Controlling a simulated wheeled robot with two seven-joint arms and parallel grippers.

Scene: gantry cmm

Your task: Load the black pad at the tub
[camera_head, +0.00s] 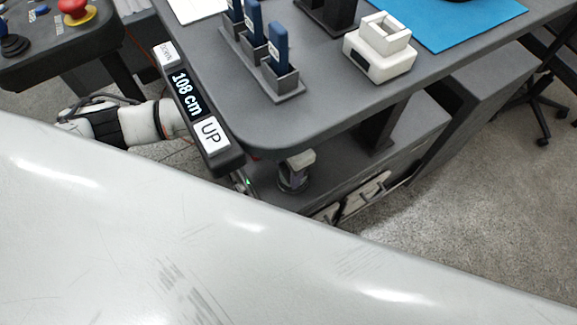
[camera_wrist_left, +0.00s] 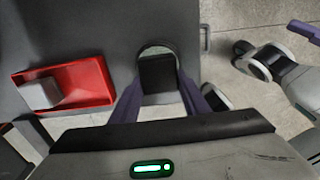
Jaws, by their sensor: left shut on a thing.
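The black pad (camera_wrist_left: 157,73) shows in the left wrist view as a dark, roughly square piece between the two purple fingers of my left gripper (camera_wrist_left: 160,82). My left gripper is shut on it. The pad is over or in a round, pale-rimmed opening in a dark grey surface; I cannot tell how deep it sits. Part of another arm with a purple piece, possibly my right gripper (camera_wrist_left: 303,31), shows at the wrist view's right edge. No tub is clearly identifiable.
A red tray (camera_wrist_left: 100,82) with a grey block stands left of the opening. In the head view, the dark grey table (camera_head: 322,107) bears a rack of blue pieces (camera_head: 277,45), a white fixture (camera_head: 380,47) and a blue mat (camera_head: 455,22). A height control (camera_head: 193,105) hangs at its edge.

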